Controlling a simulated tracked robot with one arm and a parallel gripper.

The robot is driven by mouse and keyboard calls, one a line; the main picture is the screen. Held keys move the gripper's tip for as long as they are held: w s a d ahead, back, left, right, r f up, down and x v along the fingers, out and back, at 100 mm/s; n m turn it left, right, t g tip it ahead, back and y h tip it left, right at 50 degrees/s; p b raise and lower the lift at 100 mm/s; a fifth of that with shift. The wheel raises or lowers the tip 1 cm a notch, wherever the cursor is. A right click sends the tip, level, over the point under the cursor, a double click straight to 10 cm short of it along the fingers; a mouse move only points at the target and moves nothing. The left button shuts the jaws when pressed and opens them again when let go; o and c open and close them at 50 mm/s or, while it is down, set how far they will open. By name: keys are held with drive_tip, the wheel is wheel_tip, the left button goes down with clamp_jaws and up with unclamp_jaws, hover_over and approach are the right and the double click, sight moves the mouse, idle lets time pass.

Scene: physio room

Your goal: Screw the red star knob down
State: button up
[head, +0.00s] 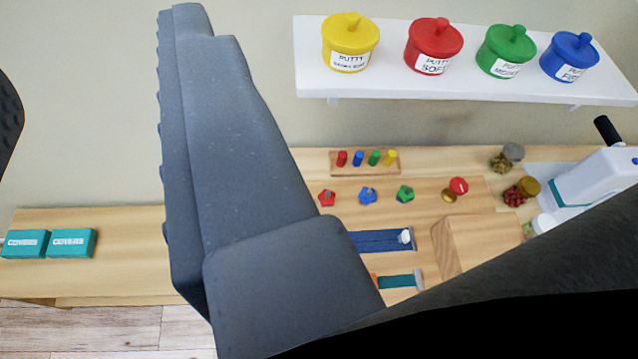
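The red star knob (327,197) is at the left end of a row on a wooden board (432,188), on the bench against the wall. The blue star knob (368,196) and the green star knob (405,194) stand to its right. How far down the red knob sits cannot be seen. My gripper (95,65) is close to the camera. One large grey finger, ridged on its left side, fills the middle left, and part of a dark finger shows at the left edge. They are wide apart with nothing between them, well short of the knobs.
Coloured pegs stand in a wooden block (350,170) behind the knobs. A red-topped brass knob (457,187), jars (523,190) and a wooden block (480,245) are to the right. A shelf (400,90) with putty tubs overhangs behind. Teal boxes (72,243) lie left.

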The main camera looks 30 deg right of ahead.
drive_tip(key=shift+d, duration=0.1)
drive_tip(key=o, duration=0.5)
drive_tip(key=m+g+h, duration=0.2)
drive_tip(key=m+g, duration=0.4)
drive_tip(key=g, duration=0.5)
hover_over(327, 197)
drive_tip(key=s+a, duration=0.3)
drive_tip(key=s, duration=0.2)
wheel_tip(327, 197, down, 47)
drive_tip(key=shift+g, duration=0.3)
drive_tip(key=x, duration=1.4)
drive_tip(key=shift+d, duration=0.15)
